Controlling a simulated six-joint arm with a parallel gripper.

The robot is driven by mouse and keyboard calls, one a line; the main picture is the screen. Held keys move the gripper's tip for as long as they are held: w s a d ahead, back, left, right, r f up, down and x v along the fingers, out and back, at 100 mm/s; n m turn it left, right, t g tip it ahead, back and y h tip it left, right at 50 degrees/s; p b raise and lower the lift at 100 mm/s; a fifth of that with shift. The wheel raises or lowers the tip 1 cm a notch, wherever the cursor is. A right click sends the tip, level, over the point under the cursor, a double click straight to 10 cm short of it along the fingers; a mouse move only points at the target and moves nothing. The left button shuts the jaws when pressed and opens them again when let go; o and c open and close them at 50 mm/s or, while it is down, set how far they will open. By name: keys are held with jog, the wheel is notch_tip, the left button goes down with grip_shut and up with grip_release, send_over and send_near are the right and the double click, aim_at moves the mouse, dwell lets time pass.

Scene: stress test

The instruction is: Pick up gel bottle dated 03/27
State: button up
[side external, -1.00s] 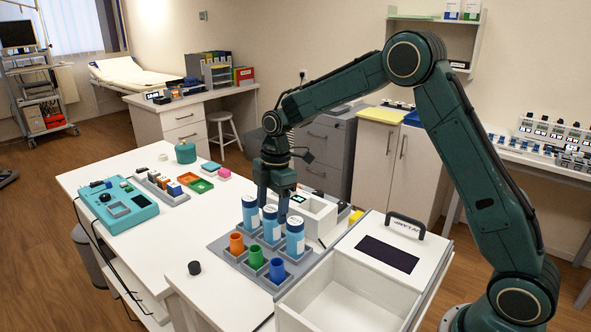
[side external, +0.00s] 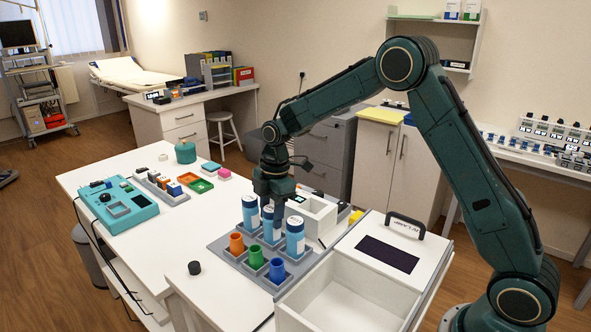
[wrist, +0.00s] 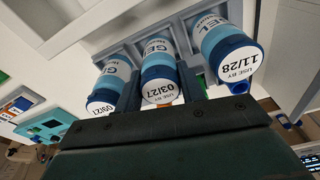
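The gel bottle dated 03/27 (wrist: 160,82) is the middle of three blue bottles with white caps in the wrist view. Its cap faces my camera, close to the dark edge of my gripper. In the side view the middle bottle (side external: 268,226) stands upright in the grey rack (side external: 226,251). Contact with the bottle cannot be made out.
The 11/28 bottle (wrist: 229,58) and another bottle (wrist: 108,88) stand close on either side. Orange (side external: 237,243), green (side external: 256,256) and blue (side external: 277,270) cups fill the rack's front row. A white box (side external: 318,215) stands behind, and an open white container (side external: 345,300) at right.

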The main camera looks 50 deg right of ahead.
jog(key=shift+r, duration=0.15)
jog(key=shift+c, duration=0.4)
jog(key=shift+r, duration=4.9)
